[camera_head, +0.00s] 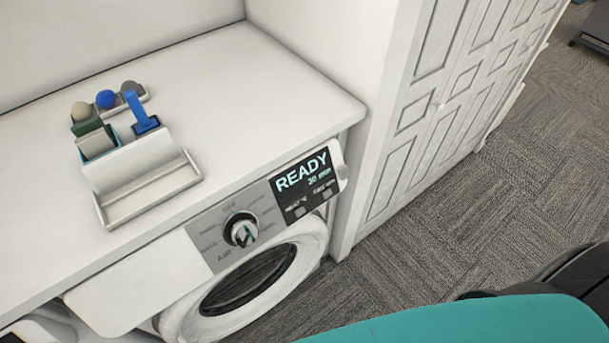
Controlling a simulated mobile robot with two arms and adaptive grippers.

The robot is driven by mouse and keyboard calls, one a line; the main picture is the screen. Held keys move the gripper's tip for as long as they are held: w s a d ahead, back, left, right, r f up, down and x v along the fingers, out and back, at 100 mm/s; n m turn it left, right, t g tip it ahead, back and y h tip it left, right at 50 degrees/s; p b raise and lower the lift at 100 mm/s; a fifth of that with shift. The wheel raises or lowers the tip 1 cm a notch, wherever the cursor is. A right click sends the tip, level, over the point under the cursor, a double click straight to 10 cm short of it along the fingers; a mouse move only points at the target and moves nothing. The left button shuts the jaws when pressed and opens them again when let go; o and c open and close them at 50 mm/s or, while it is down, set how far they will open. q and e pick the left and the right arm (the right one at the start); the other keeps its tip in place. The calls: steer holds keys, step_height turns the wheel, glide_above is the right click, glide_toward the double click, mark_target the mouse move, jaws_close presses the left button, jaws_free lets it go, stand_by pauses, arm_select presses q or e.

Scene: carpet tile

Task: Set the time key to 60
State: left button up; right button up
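A white front-loading machine (150,280) stands under the counter. Its dark display (305,182) reads READY and 30 min. Below that text are two small labels, seemingly heat and time, each above a small light key. The right-hand one, the apparent time key (327,193), sits near the panel's right end; its label is too small to read surely. A round dial (241,230) is on the grey panel to the left of the display. Neither of my grippers is in view.
The white counter (250,80) holds a tray organiser (150,195) with balls, a blue brush-like item (141,113) and small boxes. A white panelled cabinet (440,90) stands right of the machine. Grey carpet (430,210) is open in front. A teal surface (480,322) fills the bottom right.

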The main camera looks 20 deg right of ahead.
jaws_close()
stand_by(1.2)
